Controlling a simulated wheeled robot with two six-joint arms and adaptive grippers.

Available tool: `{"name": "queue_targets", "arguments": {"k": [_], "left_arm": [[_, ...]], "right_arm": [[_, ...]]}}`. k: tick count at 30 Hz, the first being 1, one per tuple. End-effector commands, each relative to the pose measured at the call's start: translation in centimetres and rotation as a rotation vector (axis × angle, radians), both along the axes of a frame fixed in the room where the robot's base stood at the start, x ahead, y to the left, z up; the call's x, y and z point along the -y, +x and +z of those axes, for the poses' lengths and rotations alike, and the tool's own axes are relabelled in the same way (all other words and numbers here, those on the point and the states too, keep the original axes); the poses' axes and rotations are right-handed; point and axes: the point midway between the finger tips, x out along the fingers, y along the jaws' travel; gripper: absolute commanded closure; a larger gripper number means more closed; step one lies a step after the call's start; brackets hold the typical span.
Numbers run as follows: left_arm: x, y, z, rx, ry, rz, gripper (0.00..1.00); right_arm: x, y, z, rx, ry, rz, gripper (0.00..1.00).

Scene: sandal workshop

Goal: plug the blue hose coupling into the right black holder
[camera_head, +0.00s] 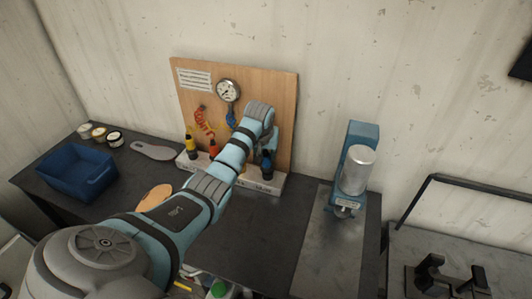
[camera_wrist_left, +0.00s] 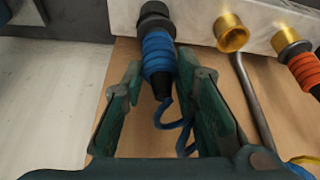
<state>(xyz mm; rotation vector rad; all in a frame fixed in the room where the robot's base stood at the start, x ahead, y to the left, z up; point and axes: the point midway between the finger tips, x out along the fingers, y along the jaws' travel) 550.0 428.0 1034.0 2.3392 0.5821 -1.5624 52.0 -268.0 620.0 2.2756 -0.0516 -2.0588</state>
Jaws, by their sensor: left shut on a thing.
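The blue hose coupling (camera_wrist_left: 159,52) is ribbed with a black tail. In the left wrist view its front end meets a black holder (camera_wrist_left: 155,14) on the pale rail; I cannot tell how deep it sits. My left gripper (camera_wrist_left: 160,82) has its green fingers on both sides of the coupling's rear part and is shut on it. A blue hose (camera_wrist_left: 181,123) loops down behind the fingers. In the head view the coupling (camera_head: 266,162) stands upright at the right end of the rail (camera_head: 262,184), and my wrist hides most of the gripper. My right gripper is out of view.
A wooden board (camera_head: 282,90) with a gauge (camera_head: 228,90) rises behind the rail. An orange coupling (camera_wrist_left: 303,66) and an empty brass socket (camera_wrist_left: 231,34) are beside the black holder. A press (camera_head: 357,165) stands right; a blue bin (camera_head: 77,174) stands left.

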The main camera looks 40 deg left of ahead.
Motion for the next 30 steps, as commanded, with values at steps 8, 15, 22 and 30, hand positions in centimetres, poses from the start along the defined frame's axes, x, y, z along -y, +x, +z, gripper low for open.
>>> {"name": "queue_targets", "arguments": {"k": [8,15,22,30], "left_arm": [[-0.06,0.0,-0.57,0.0,0.001,0.0,1.0],[-0.08,-0.04,-0.97,-0.001,0.002,0.001,0.67],[-0.03,0.0,-0.92,0.0,0.001,0.0,0.5],[-0.01,0.04,-0.04,0.001,0.0,0.0,0.5]], "right_arm": [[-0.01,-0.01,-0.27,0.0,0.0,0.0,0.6],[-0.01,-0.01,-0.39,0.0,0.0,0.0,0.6],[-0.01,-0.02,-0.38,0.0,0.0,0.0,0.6],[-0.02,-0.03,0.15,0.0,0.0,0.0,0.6]]}}
